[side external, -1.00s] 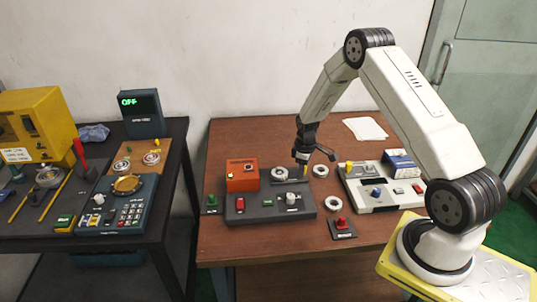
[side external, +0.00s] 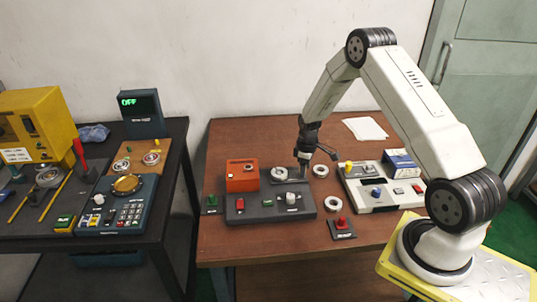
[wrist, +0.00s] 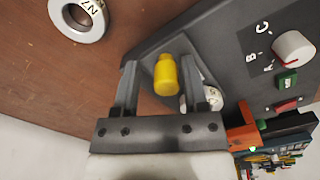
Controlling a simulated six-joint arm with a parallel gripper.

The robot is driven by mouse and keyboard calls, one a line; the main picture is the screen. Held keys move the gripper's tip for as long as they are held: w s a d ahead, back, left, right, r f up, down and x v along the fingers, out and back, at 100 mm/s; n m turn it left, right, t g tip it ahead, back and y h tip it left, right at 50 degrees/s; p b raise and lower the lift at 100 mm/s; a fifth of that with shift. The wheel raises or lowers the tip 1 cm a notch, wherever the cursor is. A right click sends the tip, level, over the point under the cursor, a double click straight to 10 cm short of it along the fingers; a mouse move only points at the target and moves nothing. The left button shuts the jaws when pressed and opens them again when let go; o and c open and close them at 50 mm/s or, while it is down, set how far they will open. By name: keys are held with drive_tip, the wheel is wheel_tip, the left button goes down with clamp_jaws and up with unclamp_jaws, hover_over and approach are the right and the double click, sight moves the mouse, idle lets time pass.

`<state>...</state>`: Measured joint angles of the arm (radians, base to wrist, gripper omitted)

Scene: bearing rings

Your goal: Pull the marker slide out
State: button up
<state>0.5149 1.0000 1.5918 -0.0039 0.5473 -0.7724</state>
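The slide body is not clearly visible.
A white selector knob (wrist: 295,48) and buttons sit on the panel. An orange box (side external: 242,180) stands at the left; a white panel (side external: 375,203) is at the right.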

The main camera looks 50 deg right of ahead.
drive_tip(key=shift+a+r, duration=0.1)
drive_tip(key=shift+r, duration=0.05)
drive_tip(key=shift+r, duration=3.35)
drive_tip(key=shift+a, duration=0.1)
drive_tip(key=shift+a+r, duration=0.2)
drive_tip(key=s+a+r+m+t, duration=0.1)
drive_tip(key=s+a+r, duration=0.1)
drive_tip(key=a+r, duration=0.35)
drive_tip(key=s+a+r, duration=0.2)
drive_tip(key=a, duration=0.6)
drive_tip(key=s+a+r+m+t, duration=0.1)
drive_tip(key=s+a+r+m, duration=0.1)
drive_tip(key=s+a, duration=0.7)
drive_tip(key=shift+s+a+r+t, duration=0.3)
drive_tip(key=shift+s+a+r, duration=0.05)
drive_tip(key=shift+s+r, duration=0.25)
